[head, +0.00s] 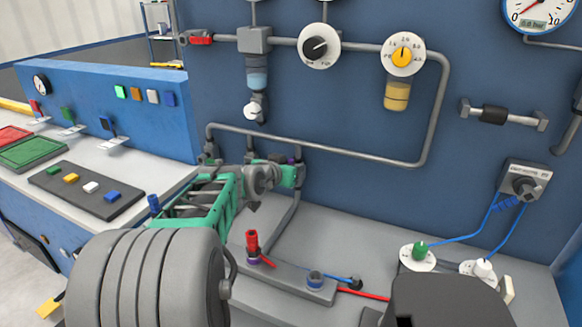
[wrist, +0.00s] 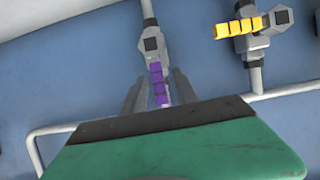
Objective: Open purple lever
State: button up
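The purple lever (wrist: 157,84) hangs below a grey valve block (wrist: 152,46) on a vertical pipe in the wrist view. It lies roughly in line with that pipe. My gripper (wrist: 161,76) is open, with one grey finger on each side of the lever and a visible gap to both. The green gripper body hides the lower part of the view. In the head view my gripper (head: 296,176) is at the blue wall by the lower pipes. My arm hides most of the lever there; I cannot tell how deep the fingers reach around it.
A yellow lever (wrist: 238,28) on a neighbouring valve sits right of the purple one, turned across its pipe. A bent grey pipe (head: 340,148) runs along the wall above my gripper. A red plug (head: 252,242) stands on the bench below my arm.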

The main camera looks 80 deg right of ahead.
jog(key=v, duration=0.7)
jog(key=shift+a+r, duration=0.15)
jog(key=shift+a, duration=0.25)
jog(key=shift+w, duration=0.1)
